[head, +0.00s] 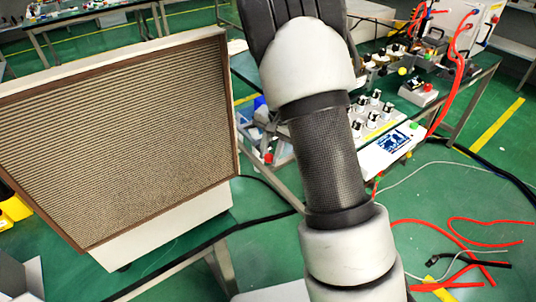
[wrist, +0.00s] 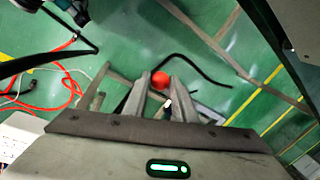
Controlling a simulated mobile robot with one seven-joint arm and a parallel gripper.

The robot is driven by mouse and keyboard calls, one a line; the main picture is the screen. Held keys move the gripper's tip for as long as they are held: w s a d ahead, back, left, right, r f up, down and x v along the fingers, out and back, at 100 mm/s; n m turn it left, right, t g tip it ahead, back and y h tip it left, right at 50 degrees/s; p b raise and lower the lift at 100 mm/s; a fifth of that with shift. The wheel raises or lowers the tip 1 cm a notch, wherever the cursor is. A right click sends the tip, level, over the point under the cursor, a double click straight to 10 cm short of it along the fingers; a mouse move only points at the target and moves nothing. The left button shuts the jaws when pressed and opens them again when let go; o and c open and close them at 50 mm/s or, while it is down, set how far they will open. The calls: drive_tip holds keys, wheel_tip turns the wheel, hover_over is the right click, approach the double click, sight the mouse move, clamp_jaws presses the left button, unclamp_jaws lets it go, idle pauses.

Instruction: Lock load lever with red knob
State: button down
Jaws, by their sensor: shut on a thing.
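In the wrist view, a round red knob (wrist: 160,80) shows at the tips of my gripper (wrist: 160,88), between its two fingers. The fingers are closed in on the knob from both sides. The lever that carries the knob is mostly hidden behind the fingers and cannot be made out clearly. In the head view, my arm fills the middle and hides my gripper and the knob.
A large box with a ribbed brown panel (head: 120,140) stands at the left in the head view. Red hoses (head: 455,240) and dark cables lie on the green floor at the right.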

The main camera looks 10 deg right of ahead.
drive_tip(key=w+d+n+g, duration=0.1)
drive_tip(key=w+d+n, duration=0.2)
drive_tip(key=d+n, duration=0.3)
drive_tip(key=shift+w+d+r+n+g+y+p, duration=0.15)
drive_tip(key=shift+w+d+n+g+y+p, duration=0.2)
drive_tip(key=shift+n, duration=1.95)
drive_tip(key=c, duration=1.5)
unclamp_jaws()
drive_tip(key=shift+o, duration=0.2)
drive_tip(key=shift+a, duration=0.1)
